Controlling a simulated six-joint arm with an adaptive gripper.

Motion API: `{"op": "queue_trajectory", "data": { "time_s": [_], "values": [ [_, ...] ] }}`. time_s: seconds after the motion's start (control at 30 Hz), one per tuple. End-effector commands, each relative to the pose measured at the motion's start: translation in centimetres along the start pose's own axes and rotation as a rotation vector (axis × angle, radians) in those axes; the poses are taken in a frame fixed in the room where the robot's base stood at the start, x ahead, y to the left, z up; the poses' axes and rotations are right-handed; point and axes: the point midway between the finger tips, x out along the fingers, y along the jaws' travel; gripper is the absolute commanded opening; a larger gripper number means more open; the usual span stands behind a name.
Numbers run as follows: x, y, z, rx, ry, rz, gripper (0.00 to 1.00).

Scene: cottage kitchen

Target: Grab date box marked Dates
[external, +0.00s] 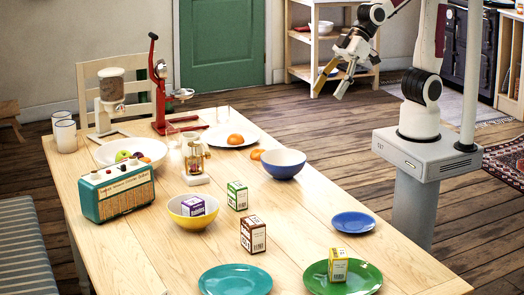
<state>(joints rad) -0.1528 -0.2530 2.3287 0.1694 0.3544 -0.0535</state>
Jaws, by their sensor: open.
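Several small cartons stand on the wooden table, their lettering too small to read surely, so I cannot tell which is marked Dates. A brown-and-white carton (253,234) stands upright near the table's middle. A green-and-white carton (237,195) stands behind it. A purple-and-white carton (199,205) sits in the yellow bowl (180,217). A yellow-and-white carton (338,265) stands on the green plate (362,279). My gripper (334,81) is open and empty, high up beyond the table's right side, far from all the cartons.
A teal plate (235,280) and small blue plate (353,222) lie near the cartons. A blue bowl (283,164), a teal radio (117,191), a red juicer (158,90) and a brass-and-white device (195,160) stand further back. Bare tabletop surrounds the brown-and-white carton.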

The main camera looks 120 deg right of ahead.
Motion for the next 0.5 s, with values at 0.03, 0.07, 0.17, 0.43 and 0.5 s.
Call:
{"op": "queue_trajectory", "data": {
  "time_s": [0.03, 0.07, 0.17, 0.43, 0.5],
  "values": [
    [1.0, -0.4, -0.5, 0.0, 0.006, -0.006, 0.64],
    [1.6, -0.6, -0.8, 0.0, 0.011, -0.008, 0.64],
    [3.3, -1.3, -2.1, 0.001, 0.035, -0.017, 0.64],
    [8.3, -3.1, -4.7, 0.006, 0.096, -0.03, 0.64],
    [9.6, -3.5, -5.3, 0.008, 0.112, -0.032, 0.64]
  ]
}}
